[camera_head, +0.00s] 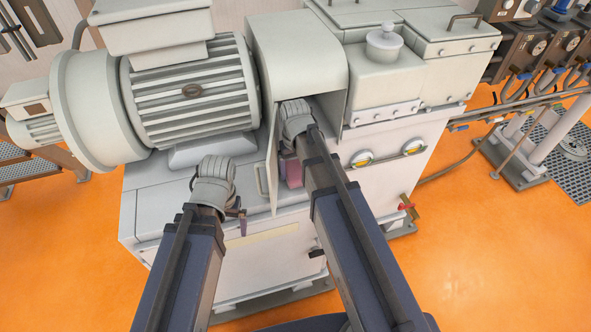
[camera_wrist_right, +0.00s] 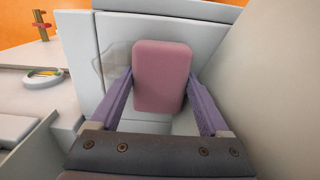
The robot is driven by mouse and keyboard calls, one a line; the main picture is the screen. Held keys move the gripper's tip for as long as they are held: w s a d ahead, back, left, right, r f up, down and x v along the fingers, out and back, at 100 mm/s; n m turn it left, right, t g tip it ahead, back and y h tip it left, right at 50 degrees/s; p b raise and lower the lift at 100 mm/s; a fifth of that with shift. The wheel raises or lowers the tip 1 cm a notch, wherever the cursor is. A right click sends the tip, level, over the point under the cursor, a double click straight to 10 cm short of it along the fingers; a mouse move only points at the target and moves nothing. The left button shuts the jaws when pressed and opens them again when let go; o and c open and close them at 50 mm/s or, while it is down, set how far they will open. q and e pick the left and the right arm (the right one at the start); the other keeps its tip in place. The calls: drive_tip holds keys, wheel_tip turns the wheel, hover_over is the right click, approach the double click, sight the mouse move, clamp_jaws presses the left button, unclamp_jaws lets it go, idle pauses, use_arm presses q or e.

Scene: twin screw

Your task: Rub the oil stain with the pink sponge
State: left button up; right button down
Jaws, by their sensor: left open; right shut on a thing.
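The pink sponge (camera_wrist_right: 161,76) is between the two purple fingers of my right gripper (camera_wrist_right: 161,88), which is shut on it. In the head view the sponge (camera_head: 292,171) shows partly below my right wrist, inside the open compartment of the machine. In the right wrist view a pale greyish stain (camera_wrist_right: 112,62) lies on the white panel, just left of the sponge and partly behind it. I cannot tell whether the sponge touches the panel. My left gripper (camera_head: 238,216) is open and empty, over the machine's front ledge.
An open door (camera_head: 270,165) stands at the left of the compartment, close to my right arm. A large motor (camera_head: 190,90) sits on the machine at the left. A round-lidded tank (camera_head: 385,60) is at the right. Orange floor (camera_head: 470,260) is clear in front.

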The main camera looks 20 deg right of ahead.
drive_tip(key=shift+f, duration=0.2)
drive_tip(key=shift+d+r, duration=0.1)
drive_tip(key=shift+d, duration=0.05)
drive_tip(key=shift+w+d, duration=0.1)
drive_tip(key=shift+d, duration=1.55)
drive_tip(key=shift+d, duration=1.75)
drive_tip(key=shift+d, duration=0.1)
drive_tip(key=shift+w+d, duration=0.1)
drive_tip(key=shift+d, duration=1.65)
